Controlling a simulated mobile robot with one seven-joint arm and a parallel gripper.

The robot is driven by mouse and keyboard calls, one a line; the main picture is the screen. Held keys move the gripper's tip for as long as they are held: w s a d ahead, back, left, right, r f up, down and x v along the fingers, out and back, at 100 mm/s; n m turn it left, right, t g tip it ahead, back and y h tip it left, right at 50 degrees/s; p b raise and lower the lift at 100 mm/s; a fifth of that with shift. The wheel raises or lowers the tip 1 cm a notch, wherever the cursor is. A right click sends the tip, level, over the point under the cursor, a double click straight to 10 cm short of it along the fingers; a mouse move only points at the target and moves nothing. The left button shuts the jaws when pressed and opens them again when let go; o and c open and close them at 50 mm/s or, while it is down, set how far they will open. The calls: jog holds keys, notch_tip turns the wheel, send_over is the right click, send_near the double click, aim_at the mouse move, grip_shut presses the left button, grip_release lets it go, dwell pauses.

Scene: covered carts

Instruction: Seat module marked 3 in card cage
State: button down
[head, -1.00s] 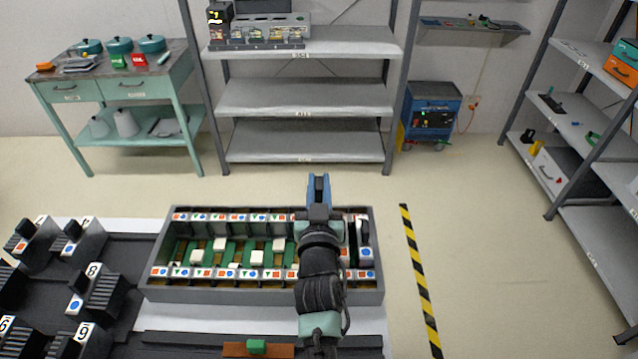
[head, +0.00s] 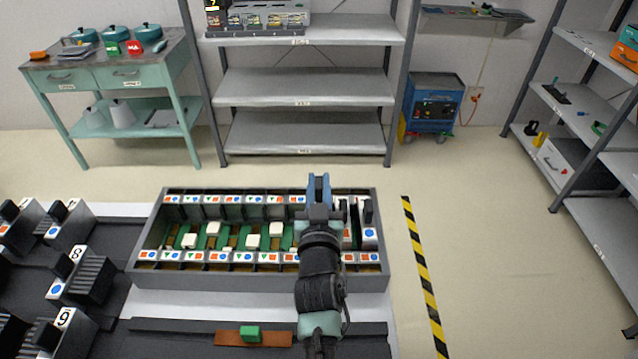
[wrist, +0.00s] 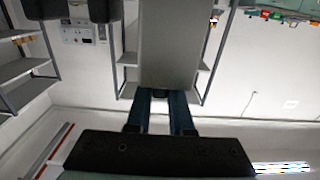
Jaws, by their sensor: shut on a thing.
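My gripper (head: 319,190) is over the right part of the card cage, with its blue fingers upright. In the wrist view its fingers (wrist: 160,108) are shut on the dark grip of a grey module (wrist: 172,45). The module's number is not visible, and my arm hides it in the head view. I cannot tell whether it touches the cage. The card cage (head: 258,282) is a long grey box with marked front and rear label rows. Green boards with white blocks show inside. Modules with dark handles (head: 368,212) stand at its right end.
Other modules stand on the dark surface at the left, including one marked 8 (head: 83,280) and one marked 9 (head: 68,330). A green block (head: 250,333) on a brown strip lies in front of the cage. Striped floor tape (head: 422,275) runs to the right.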

jog(key=shift+f+b, duration=2.15)
jog(key=shift+f, duration=0.2)
jog(key=shift+s+f+b, duration=0.35)
jog(key=shift+f+b, duration=0.3)
jog(key=shift+f, duration=0.1)
jog(key=shift+s+f+b, duration=0.15)
jog(key=shift+f+b, duration=0.2)
jog(key=shift+b, duration=0.1)
jog(key=r+p, duration=0.9)
jog(key=p, duration=0.1)
jog(key=w+r+p, duration=0.1)
jog(key=r+p, duration=0.4)
jog(key=shift+r, duration=0.3)
jog(key=shift+f, duration=0.2)
